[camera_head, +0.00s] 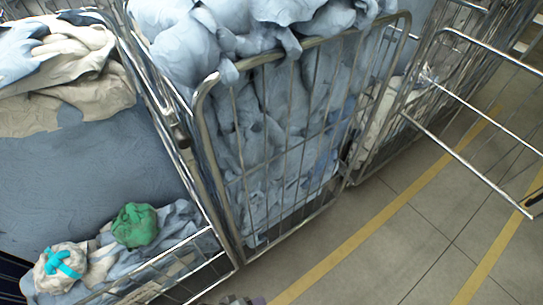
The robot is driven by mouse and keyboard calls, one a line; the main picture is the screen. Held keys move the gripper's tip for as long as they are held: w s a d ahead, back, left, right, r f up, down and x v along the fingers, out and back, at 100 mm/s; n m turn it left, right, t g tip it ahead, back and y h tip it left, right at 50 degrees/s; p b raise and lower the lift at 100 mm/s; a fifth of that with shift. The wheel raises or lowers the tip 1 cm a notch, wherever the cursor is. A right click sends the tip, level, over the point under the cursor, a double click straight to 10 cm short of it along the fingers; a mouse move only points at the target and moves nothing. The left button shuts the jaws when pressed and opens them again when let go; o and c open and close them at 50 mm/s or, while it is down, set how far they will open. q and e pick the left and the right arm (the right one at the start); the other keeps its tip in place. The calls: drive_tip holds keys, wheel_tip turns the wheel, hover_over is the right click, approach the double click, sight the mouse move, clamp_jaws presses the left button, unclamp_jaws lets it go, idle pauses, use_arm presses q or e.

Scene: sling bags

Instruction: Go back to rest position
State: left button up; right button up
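A green bundled bag (135,225) lies on blue-grey cloth at the lower left, inside a wire cage. A beige bag with a teal tie (58,268) sits to its left, near the bottom left corner. Neither of my grippers shows in the head view, so I cannot see whether they are open or shut. No bag is seen being held.
A metal cage trolley (207,150) in the middle is heaped with blue-grey bags (270,110). Beige cloth (85,65) lies at the upper left. An open wire gate (470,165) juts out at the right. Tiled floor (400,245) with yellow lines is clear at the lower right.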

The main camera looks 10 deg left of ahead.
use_arm(q)
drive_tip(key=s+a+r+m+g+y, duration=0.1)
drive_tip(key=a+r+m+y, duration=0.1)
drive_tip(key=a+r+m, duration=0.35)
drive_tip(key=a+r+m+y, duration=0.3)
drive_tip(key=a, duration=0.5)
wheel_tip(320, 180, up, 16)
drive_tip(key=p, duration=1.6)
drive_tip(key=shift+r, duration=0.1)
